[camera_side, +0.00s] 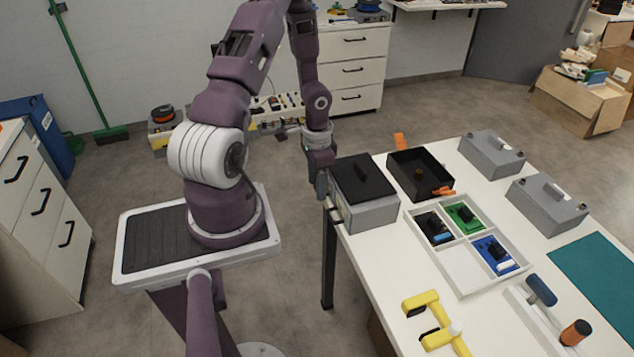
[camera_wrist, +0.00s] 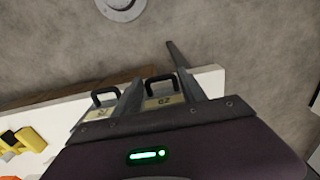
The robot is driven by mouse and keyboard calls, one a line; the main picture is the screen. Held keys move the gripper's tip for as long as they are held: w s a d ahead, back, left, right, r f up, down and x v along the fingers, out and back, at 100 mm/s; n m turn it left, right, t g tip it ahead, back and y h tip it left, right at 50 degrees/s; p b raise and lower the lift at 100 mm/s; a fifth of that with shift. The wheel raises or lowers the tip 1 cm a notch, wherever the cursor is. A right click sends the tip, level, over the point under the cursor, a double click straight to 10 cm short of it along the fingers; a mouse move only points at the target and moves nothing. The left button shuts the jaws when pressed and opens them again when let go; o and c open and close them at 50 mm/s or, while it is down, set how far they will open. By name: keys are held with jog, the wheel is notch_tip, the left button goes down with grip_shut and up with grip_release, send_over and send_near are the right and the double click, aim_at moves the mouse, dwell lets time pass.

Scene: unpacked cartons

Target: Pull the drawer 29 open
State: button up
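In the wrist view, a black handle (camera_wrist: 162,79) sits above a pale label that looks like 29 upside down. A second black handle (camera_wrist: 105,92) is left of it, its label too small to read. My gripper (camera_side: 320,193) points down just left of the box. In the wrist view, the two grey fingers of my gripper (camera_wrist: 160,90) are apart, with the labelled handle seen between them. I cannot tell whether they touch it.
A black open bin (camera_side: 405,165), a white divided tray (camera_side: 463,275) with circuit boards and two grey boxes (camera_side: 492,153) stand on the white table. Yellow tools (camera_side: 435,320) lie near its front. A dark table leg (camera_side: 328,260) is below my gripper. The floor left of the box is clear.

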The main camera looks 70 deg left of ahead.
grip_shut()
jog(key=s, duration=0.8)
jog(key=shift+s, duration=0.1)
jog(key=o, duration=0.9)
grip_release()
jog(key=shift+o, duration=0.2)
